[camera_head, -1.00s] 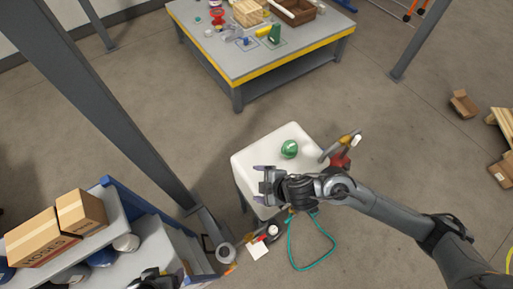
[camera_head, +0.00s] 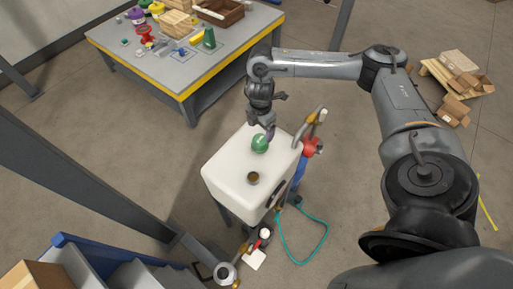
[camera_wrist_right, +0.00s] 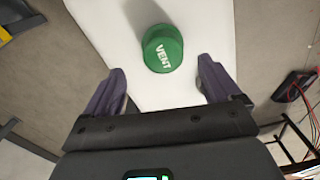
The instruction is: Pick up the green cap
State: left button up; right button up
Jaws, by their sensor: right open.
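The green cap (camera_head: 260,144) rests on top of the white tank (camera_head: 224,170), near its far right side. In the right wrist view the cap (camera_wrist_right: 163,48) shows the white word "VENT" and lies ahead of and between the two fingers. My right gripper (camera_head: 270,134) points down just above and beside the cap. Its fingers (camera_wrist_right: 162,88) are spread with nothing between them. I cannot tell from the head view whether a finger touches the cap. My left gripper is out of view.
An open round port (camera_head: 253,178) is in the tank top. A pipe with a yellow fitting and a red part (camera_head: 312,148) stands at the tank's right. A green hose (camera_head: 303,250) lies on the floor. A workbench (camera_head: 190,75) with several items stands behind.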

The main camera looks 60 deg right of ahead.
aim_at(261, 138)
notch_tip(261, 138, down, 2)
jog(key=shift+f, duration=0.1)
jog(key=f, duration=0.4)
jog(key=shift+s+a, duration=0.15)
jog(key=shift+s, duration=0.1)
jog(key=shift+f, duration=0.5)
jog(key=shift+c, duration=0.4)
jog(key=c, duration=1.1)
jog(key=shift+c, duration=0.2)
jog(key=shift+r, duration=0.15)
